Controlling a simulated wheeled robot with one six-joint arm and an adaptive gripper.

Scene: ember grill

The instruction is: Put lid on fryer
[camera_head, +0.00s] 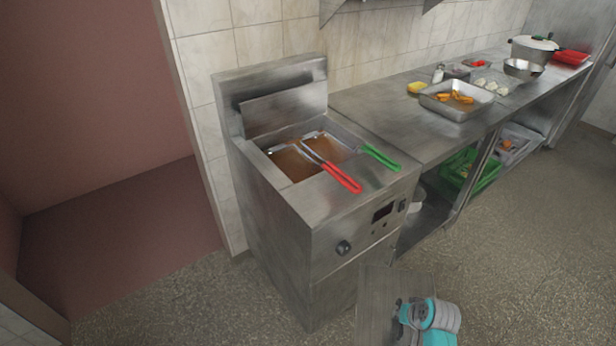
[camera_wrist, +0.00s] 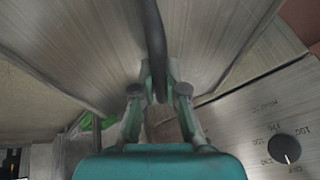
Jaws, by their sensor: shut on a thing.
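The lid (camera_head: 374,295) is a flat brushed-metal panel, held low in front of the fryer in the head view. In the wrist view the lid (camera_wrist: 95,40) fills the upper part. My gripper (camera_wrist: 160,90) is shut on its dark bar handle (camera_wrist: 154,40). In the head view my gripper (camera_head: 401,306) is at the lid's right side. The fryer (camera_head: 318,235) stands against the tiled wall, its oil well uncovered. Two baskets, one with a red handle (camera_head: 342,179) and one with a green handle (camera_head: 381,157), sit in the well, handles jutting over the front.
A steel counter (camera_head: 390,130) runs right from the fryer, with a tray of food (camera_head: 457,101) and a pot (camera_head: 533,48) on it. Green crates (camera_head: 470,170) stand below. The fryer's control knob (camera_head: 343,247) is on its front. The floor to the right is clear.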

